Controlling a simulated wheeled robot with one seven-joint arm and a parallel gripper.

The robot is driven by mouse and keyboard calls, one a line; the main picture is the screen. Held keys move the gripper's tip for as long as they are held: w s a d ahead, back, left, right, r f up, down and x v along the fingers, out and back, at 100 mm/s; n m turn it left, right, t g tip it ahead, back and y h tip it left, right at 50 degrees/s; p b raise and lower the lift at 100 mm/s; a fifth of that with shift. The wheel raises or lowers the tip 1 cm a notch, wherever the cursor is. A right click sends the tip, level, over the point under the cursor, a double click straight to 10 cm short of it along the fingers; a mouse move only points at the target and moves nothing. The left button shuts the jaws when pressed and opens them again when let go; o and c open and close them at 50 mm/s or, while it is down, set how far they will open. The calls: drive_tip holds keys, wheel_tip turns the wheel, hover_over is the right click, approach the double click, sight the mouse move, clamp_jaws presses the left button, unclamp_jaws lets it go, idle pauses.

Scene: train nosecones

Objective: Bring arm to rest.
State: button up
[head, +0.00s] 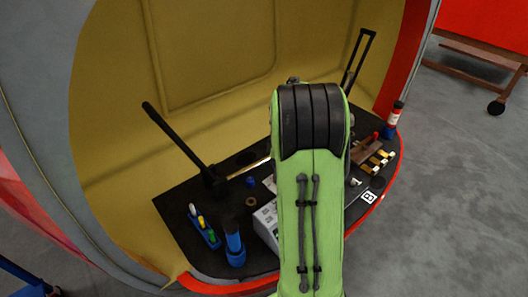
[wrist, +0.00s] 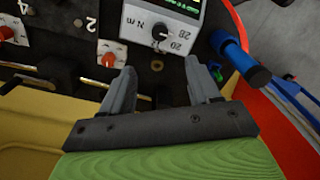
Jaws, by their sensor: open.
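My green arm with black joint covers stands in the middle of the head view and hides the centre of the black work surface (head: 182,208). My gripper (wrist: 166,85) shows in the wrist view. Its two grey fingers are apart with nothing between them. Beyond the fingertips is a grey-white box with a dial and a display (wrist: 164,22). The box also shows partly in the head view (head: 267,222), left of my arm. In the head view my gripper is hidden behind the arm.
A blue cylinder (head: 234,245) and a tray of coloured pieces (head: 205,228) stand left. A black lever (head: 178,140) rises at left. A red-and-blue bottle (head: 392,120) and a brown clamp-like tool (head: 366,151) are at right. The yellow shell wall (head: 215,110) curves behind. Grey floor (head: 450,190) is clear at right.

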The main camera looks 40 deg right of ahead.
drive_tip(key=s+a+r+m+t+p, duration=0.1)
drive_tip(key=s+a+r+m+t, duration=0.15)
drive_tip(key=a+r, duration=0.5)
drive_tip(key=s+a+r+m+t+p, duration=0.1)
drive_tip(key=s+a+r+p, duration=0.15)
drive_tip(key=a+r, duration=0.45)
drive_tip(key=s+a+r+m+t+p, duration=0.1)
drive_tip(key=s+a+r+m+t, duration=0.1)
drive_tip(key=s+a, duration=0.6)
drive_tip(key=s, duration=0.2)
drive_tip(key=shift+s+a, duration=0.35)
